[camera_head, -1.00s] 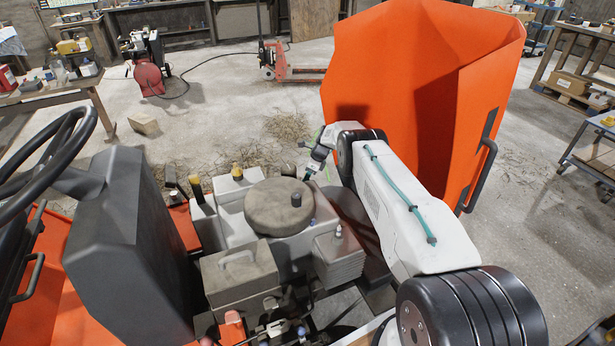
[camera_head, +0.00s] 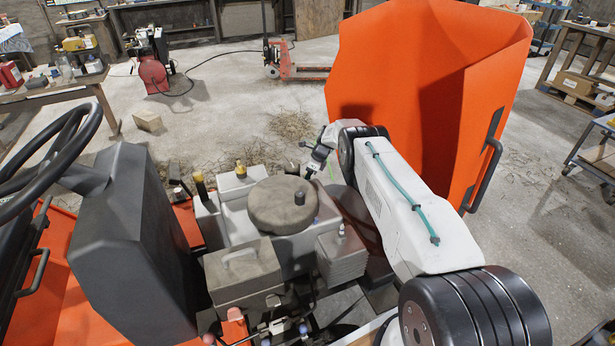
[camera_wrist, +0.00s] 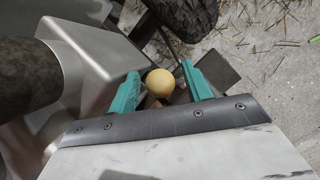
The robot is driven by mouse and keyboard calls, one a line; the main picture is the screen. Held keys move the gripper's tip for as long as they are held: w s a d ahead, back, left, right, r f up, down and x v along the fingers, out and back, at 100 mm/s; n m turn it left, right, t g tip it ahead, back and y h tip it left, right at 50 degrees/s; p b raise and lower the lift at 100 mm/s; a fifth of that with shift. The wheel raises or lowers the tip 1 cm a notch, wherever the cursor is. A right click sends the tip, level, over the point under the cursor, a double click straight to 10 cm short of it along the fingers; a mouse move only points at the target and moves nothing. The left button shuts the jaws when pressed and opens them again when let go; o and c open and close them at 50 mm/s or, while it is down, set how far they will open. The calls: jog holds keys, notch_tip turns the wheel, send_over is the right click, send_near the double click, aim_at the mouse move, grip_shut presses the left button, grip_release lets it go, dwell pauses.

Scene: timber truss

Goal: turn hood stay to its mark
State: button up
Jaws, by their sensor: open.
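In the wrist view, my gripper (camera_wrist: 161,72) is open, with one teal finger on each side of a pale yellow ball knob (camera_wrist: 160,84). The fingers look apart from the knob, with a gap on both sides. What the knob sits on is hidden below it, so I cannot tell whether it belongs to the hood stay. No mark is clearly visible. In the head view, my gripper is small and partly hidden by my arm, beyond the engine (camera_head: 283,240). The raised orange hood (camera_head: 405,85) stands to the right of it.
A round, dusty air-cleaner cover (camera_head: 270,207) and a finned block (camera_head: 341,258) are near my arm. The steering wheel (camera_head: 75,135) and dark dash cowl (camera_head: 125,235) are at left. A pale metal housing (camera_wrist: 85,60) and a dark tyre (camera_wrist: 185,14) are close to my gripper.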

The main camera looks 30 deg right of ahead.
jog(key=v, duration=0.7)
jog(key=shift+r, duration=0.35)
jog(key=shift+s+d+n, duration=0.1)
jog(key=shift+d+n, duration=0.05)
jog(key=shift+n, duration=0.15)
jog(key=c, duration=1)
jog(key=shift+s+d+r+n, duration=0.1)
jog(key=shift+d+n, duration=0.1)
jog(key=shift+n, duration=0.3)
grip_shut()
jog(key=s+d+r+n+t, duration=0.2)
jog(key=s+d+n, duration=0.15)
jog(key=n, duration=0.75)
jog(key=s+d+r+n+t, duration=0.2)
jog(key=s+d+n, duration=0.15)
jog(key=n, duration=0.85)
jog(key=a+r+x, duration=0.1)
jog(key=a+x, duration=0.1)
jog(key=x, duration=1)
jog(key=shift+w+a, duration=0.3)
jog(key=shift+w, duration=0.1)
